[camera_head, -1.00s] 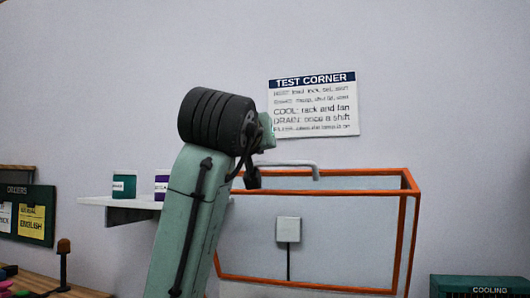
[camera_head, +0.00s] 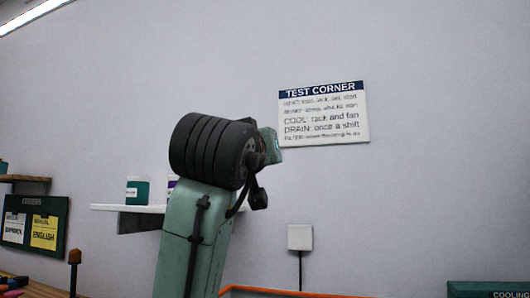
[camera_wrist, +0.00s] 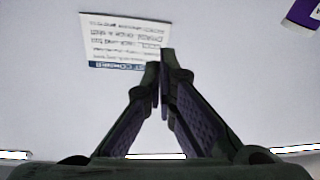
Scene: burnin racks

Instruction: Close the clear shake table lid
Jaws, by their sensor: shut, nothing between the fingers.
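Of the clear shake table lid, only an orange edge (camera_head: 285,292) shows, low at the bottom of the head view. Its clear panel and handle are out of view, so its exact angle cannot be told. In the head view, my arm stands left of centre, above the orange edge, and the fingers cannot be made out.
A TEST CORNER sign (camera_head: 324,112) and a grey wall box (camera_head: 300,237) are on the wall. A white shelf (camera_head: 125,208) holds containers at left. An orders board (camera_head: 35,222) hangs further left. A green cooling unit (camera_head: 485,288) is at bottom right. Open air surrounds my wrist.

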